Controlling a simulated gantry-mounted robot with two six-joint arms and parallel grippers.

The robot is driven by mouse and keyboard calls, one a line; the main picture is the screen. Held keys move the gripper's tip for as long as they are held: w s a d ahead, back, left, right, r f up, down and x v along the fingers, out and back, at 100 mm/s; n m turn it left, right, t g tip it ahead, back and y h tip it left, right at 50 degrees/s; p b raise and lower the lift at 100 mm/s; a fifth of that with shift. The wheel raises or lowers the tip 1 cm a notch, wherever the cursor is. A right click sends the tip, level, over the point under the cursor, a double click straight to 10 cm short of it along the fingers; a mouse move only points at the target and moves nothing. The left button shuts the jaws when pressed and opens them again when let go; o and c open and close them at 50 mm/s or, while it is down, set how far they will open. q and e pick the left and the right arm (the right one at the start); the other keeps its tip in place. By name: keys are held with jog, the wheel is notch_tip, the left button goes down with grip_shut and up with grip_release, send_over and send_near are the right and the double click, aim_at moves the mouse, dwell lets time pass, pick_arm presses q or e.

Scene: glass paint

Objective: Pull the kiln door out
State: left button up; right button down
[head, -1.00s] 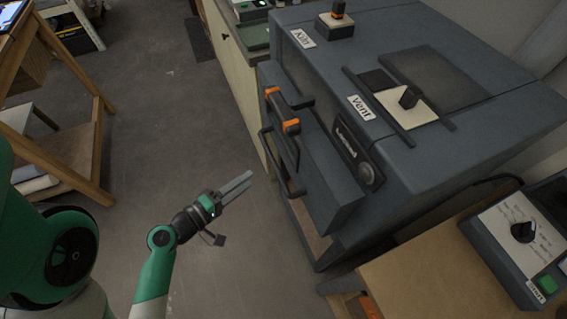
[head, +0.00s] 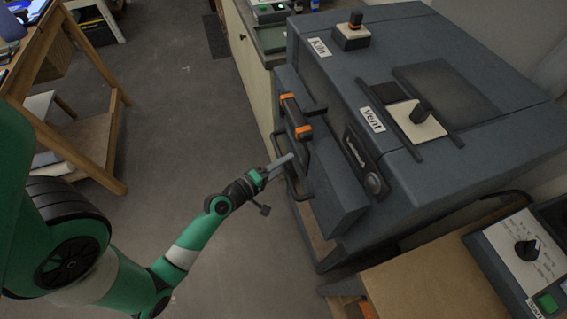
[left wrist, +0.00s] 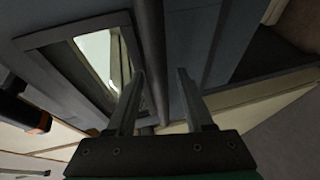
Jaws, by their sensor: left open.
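The dark grey kiln (head: 460,65) stands at the right of the head view. Its door (head: 335,185) is the slab at its front face, with a dark bar handle (head: 292,190) on its outer side. My left gripper (head: 283,166) is at that bar, open, pointing at the door. In the left wrist view the two fingers (left wrist: 158,98) are apart, and a dark round bar (left wrist: 152,55) runs between them. I cannot tell whether either finger touches it. My right gripper is not in view.
An upper handle with orange ends (head: 297,118) sits above the bar. A vent slider (head: 421,116) and a switch (head: 352,36) are on the kiln top. A control box (head: 525,250) stands front right. A wooden table (head: 85,150) is far left; the floor (head: 180,110) between is clear.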

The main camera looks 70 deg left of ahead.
pick_arm(q)
grip_shut()
dwell(1.3)
